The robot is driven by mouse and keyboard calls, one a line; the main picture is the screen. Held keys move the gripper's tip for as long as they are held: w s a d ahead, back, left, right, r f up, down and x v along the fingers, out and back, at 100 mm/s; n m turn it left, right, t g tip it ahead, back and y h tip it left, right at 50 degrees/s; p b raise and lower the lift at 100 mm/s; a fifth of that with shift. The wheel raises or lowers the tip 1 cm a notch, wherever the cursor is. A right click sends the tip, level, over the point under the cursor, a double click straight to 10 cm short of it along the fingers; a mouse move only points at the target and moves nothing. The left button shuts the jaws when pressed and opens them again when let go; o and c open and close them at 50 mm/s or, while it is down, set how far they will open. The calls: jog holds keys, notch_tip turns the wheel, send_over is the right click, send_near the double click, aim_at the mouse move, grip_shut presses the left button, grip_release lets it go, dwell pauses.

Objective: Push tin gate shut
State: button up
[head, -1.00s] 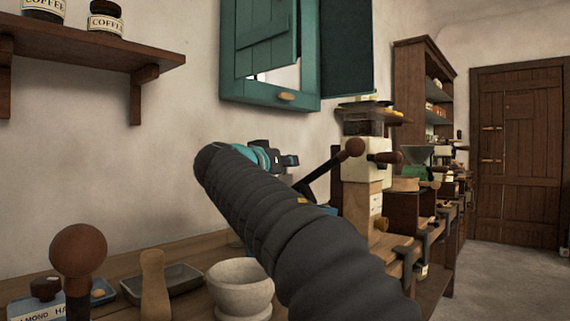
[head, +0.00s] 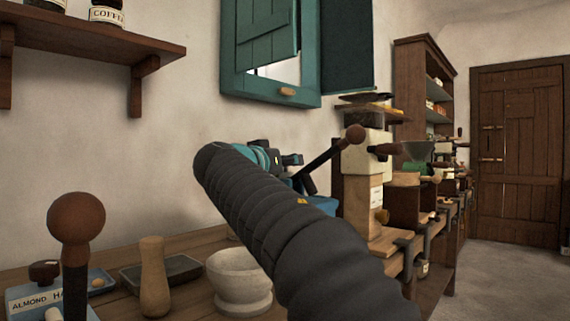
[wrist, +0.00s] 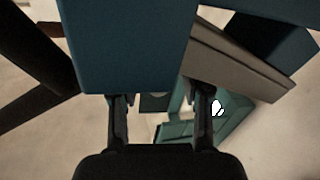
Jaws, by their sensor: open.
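My gripper (wrist: 160,100) shows in the wrist view with its two dark fingers apart. A flat blue panel (wrist: 125,45) fills the upper middle of that view, close to the fingers; I cannot tell if they touch it. A grey-brown slat (wrist: 240,60) runs slanting to its right. In the head view my own arm hides the gripper and much of a blue body (head: 323,204) on the counter. A dark lever with a brown ball knob (head: 355,132) rises near it. I cannot tell for sure which part is the tin gate.
A mortar (head: 238,283), pestle (head: 154,277) and dark tray (head: 180,268) stand on the counter at left. A brown ball knob (head: 76,218) stands in front. A cream-topped grinder (head: 367,158) stands right of my arm. A teal shutter (head: 267,38) hangs above. Floor is open at right.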

jog(key=v, duration=1.1)
jog(key=shift+s, duration=0.35)
jog(key=shift+a, duration=0.15)
